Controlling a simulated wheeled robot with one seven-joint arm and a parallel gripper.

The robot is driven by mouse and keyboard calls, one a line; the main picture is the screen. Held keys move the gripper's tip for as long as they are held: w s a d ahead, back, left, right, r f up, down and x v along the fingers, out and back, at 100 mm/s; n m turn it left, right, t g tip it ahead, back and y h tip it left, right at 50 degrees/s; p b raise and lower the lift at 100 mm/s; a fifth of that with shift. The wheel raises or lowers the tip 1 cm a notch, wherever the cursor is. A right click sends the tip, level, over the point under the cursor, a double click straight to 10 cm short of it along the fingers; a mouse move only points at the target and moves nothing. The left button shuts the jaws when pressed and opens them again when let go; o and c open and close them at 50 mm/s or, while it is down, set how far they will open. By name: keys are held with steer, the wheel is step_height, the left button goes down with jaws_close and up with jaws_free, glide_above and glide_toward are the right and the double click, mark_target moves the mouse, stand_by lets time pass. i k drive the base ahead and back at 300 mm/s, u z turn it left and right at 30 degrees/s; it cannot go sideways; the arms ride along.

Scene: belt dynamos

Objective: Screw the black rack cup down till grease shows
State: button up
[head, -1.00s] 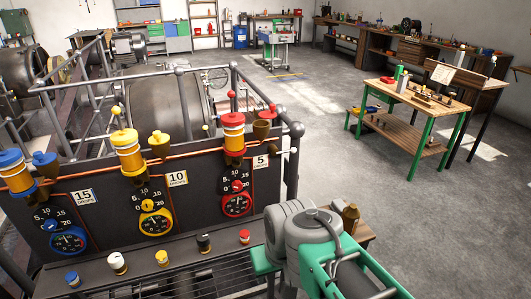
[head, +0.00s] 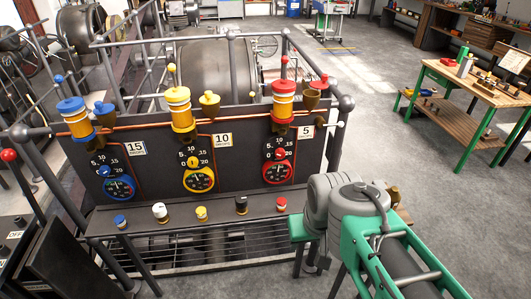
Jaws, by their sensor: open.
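The black cup (head: 241,205) is a small dark cap with a pale base. It stands upright on the dark rack shelf (head: 180,225) along the front of the panel, in a row with a blue cup (head: 121,221), a white cup (head: 160,212), a yellow cup (head: 201,214) and a red cup (head: 281,204). No grease can be made out at the black cup at this size. My green and grey arm fills the lower right, to the right of the shelf. My gripper's fingers do not show.
The panel (head: 112,160) behind the shelf carries blue, yellow and red gauges and tall coloured lubricators. Pipe railings stand behind it. A green-legged workbench (head: 470,85) is at the right, with open floor (head: 390,130) between. An open grating (head: 200,250) lies below the shelf.

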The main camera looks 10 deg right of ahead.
mark_target(241, 201)
steer(key=u, duration=1.65)
steer(key=k, duration=0.45)
steer(key=u, duration=0.15)
